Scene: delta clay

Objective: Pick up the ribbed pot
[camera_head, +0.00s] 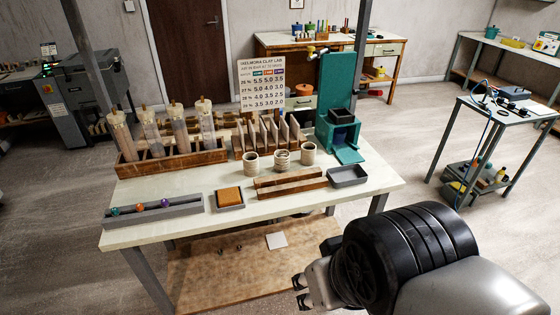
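Three small beige pots stand in a row on the white-topped table (130,236). The middle one (281,158) shows horizontal bands and looks like the ribbed pot; it is upright. A smoother pot (251,164) stands to its left and another pot (308,154) to its right. My gripper (298,291) is at the lower middle, in front of and below the table's front edge in the picture, well apart from the pots. Its two dark fingertips are spaced apart with nothing between them.
A wooden slotted block (291,187) lies before the pots, with a grey tray (347,176) to the right. A wooden rack (180,162) of tall tubes, a sign (262,84) and a teal stand (338,90) stand behind or beside. The table's front right is clear.

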